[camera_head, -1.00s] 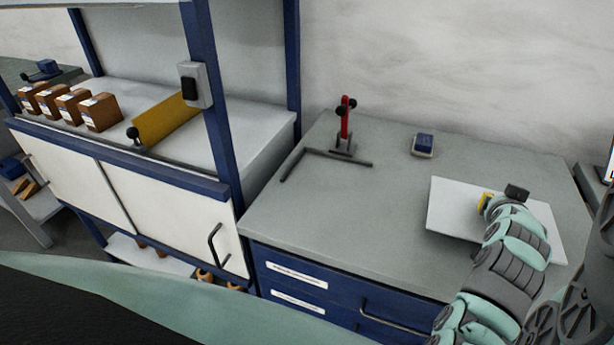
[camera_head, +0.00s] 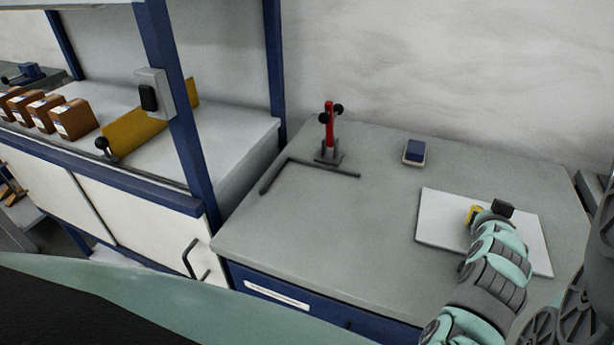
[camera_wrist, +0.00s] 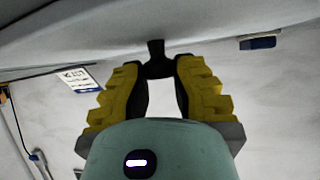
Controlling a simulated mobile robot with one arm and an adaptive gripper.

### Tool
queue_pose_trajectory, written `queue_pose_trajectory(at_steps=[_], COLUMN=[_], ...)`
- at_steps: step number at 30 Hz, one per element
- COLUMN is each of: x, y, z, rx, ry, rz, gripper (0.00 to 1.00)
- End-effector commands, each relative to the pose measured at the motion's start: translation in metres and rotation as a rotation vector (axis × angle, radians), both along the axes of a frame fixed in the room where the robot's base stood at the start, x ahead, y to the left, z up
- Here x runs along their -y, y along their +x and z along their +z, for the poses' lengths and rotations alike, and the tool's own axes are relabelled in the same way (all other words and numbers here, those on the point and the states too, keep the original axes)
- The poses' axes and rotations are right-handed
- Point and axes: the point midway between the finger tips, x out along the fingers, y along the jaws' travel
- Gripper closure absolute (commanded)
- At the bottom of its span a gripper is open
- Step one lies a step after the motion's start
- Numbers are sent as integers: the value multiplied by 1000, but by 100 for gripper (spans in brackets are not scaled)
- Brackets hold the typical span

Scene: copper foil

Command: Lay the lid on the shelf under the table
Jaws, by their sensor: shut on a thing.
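The lid (camera_head: 440,225) is a flat, pale rectangular panel at the right of the grey worktop. My gripper (camera_head: 487,212) is over its middle, with a yellow finger visible. In the wrist view, my gripper (camera_wrist: 160,75) has its yellow and black fingers shut on a black knob (camera_wrist: 156,50) that joins a grey surface at the top of the picture. In the head view my gripper and arm hide part of the lid. I cannot tell whether the lid touches the worktop. A low pale shelf (camera_head: 125,258) shows partly beneath the left cabinet.
A red clamp tool (camera_head: 329,130), a dark square bar (camera_head: 315,167) and a blue-topped block (camera_head: 415,152) are on the worktop (camera_head: 330,215). Blue drawers (camera_head: 280,290) are below its front. A white cabinet with a handle and blue posts stands left. The worktop's front middle is clear.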

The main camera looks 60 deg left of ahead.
Motion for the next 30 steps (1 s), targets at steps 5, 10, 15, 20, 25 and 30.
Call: queue_pose_trajectory(at_steps=[5,10,15,20,25,30], x=[-2,-2,-1,2,9,16], y=[0,0,-1,-10,-25,-41], z=[0,0,3,6,15,25], rx=[2,0,0,-1,-2,2], ry=[1,1,1,0,0,1], rz=[3,3,3,5,5,6], gripper=[56,56,56,56,56,56])
